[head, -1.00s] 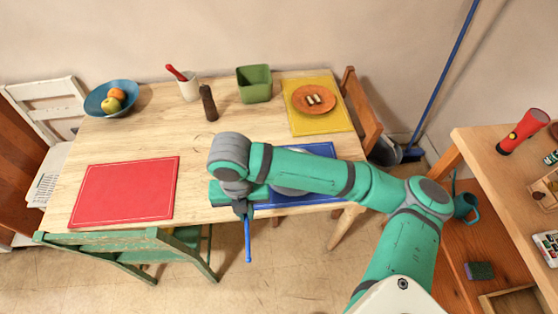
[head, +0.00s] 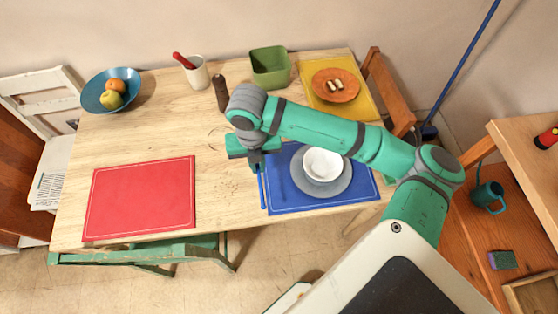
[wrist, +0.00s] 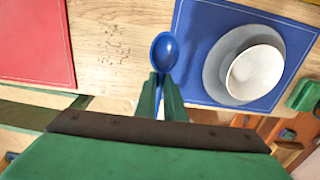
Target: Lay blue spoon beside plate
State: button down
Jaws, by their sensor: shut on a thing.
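My gripper (head: 256,164) is shut on the blue spoon (head: 262,187). In the wrist view the spoon's bowl (wrist: 164,52) points away from my gripper (wrist: 160,98), and its handle lies between the fingers. The spoon is at the left edge of the blue placemat (head: 290,205), over bare wood; I cannot tell whether it touches the table. The grey plate (head: 342,186) lies on the blue placemat to the right of the spoon, apart from it. A white bowl (head: 322,163) sits on the plate.
A red placemat (head: 140,198) lies at left. Behind stand a dark pepper mill (head: 220,93), a white cup with a red utensil (head: 195,75), a green bin (head: 270,68) and a blue fruit bowl (head: 97,103). A yellow placemat (head: 365,105) holds an orange plate (head: 337,86).

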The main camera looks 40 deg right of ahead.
send_near(275, 168)
jog(key=shift+a+f, duration=0.7)
jog(key=shift+a, duration=0.05)
jog(key=shift+d+f, duration=0.55)
jog(key=shift+f, duration=0.05)
jog(key=shift+d+f, duration=0.15)
jog(key=shift+f, duration=1.55)
jog(key=shift+f, duration=0.2)
jog(key=c, duration=1.9)
grip_release()
jog(key=shift+o, duration=0.2)
notch_tip(275, 168, up, 12)
jog(key=shift+r, duration=0.2)
